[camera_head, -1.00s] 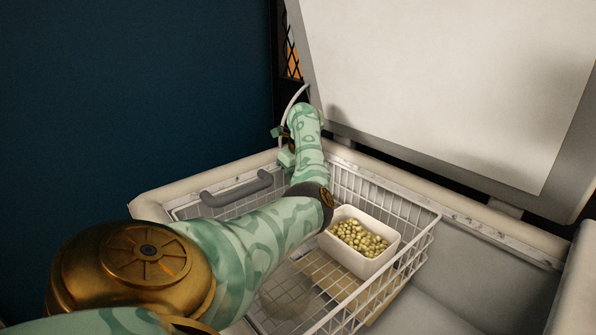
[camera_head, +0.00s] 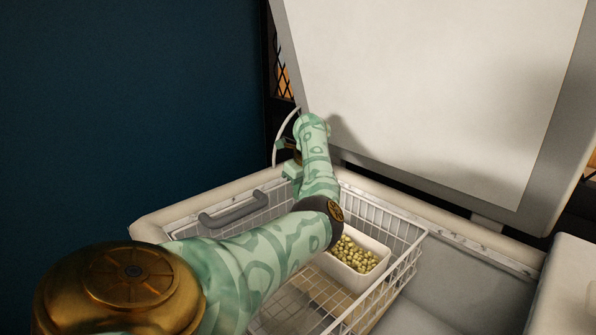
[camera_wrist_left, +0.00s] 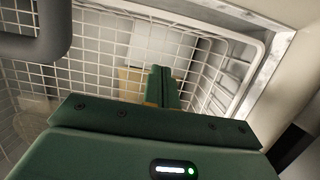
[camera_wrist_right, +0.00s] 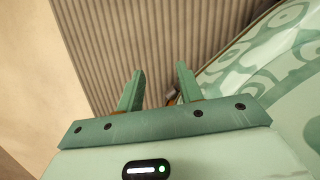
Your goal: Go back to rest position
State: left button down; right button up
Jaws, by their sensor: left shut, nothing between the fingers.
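My left arm reaches across the open chest freezer. My left gripper (camera_head: 291,170) is small and partly hidden in the head view, near the far rim of the freezer. In the left wrist view, its fingers (camera_wrist_left: 162,86) are together with nothing between them, above the wire basket (camera_wrist_left: 105,52). My right gripper (camera_wrist_right: 160,72) shows only in the right wrist view. Its two fingers are apart and empty, in front of a ribbed surface, with a patterned green part of my body beside it.
A white tub (camera_head: 365,279) of green beans sits in the wire basket (camera_head: 408,262), partly hidden behind my left forearm. A grey handle (camera_head: 232,212) lies at the left. The raised white lid (camera_head: 430,95) stands behind. Bare freezer space lies right of the basket.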

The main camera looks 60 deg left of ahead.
pick_arm(q)
jog(key=p+v, duration=0.1)
jog(key=v, duration=0.4)
jog(key=shift+d+r+p, duration=0.25)
jog(key=shift+p, duration=0.15)
pick_arm(e)
jog(key=shift+s+a+r+m, duration=0.35)
jog(key=shift+a+r, duration=0.2)
jog(key=shift+r, duration=0.2)
pick_arm(q)
jog(key=shift+w, duration=0.1)
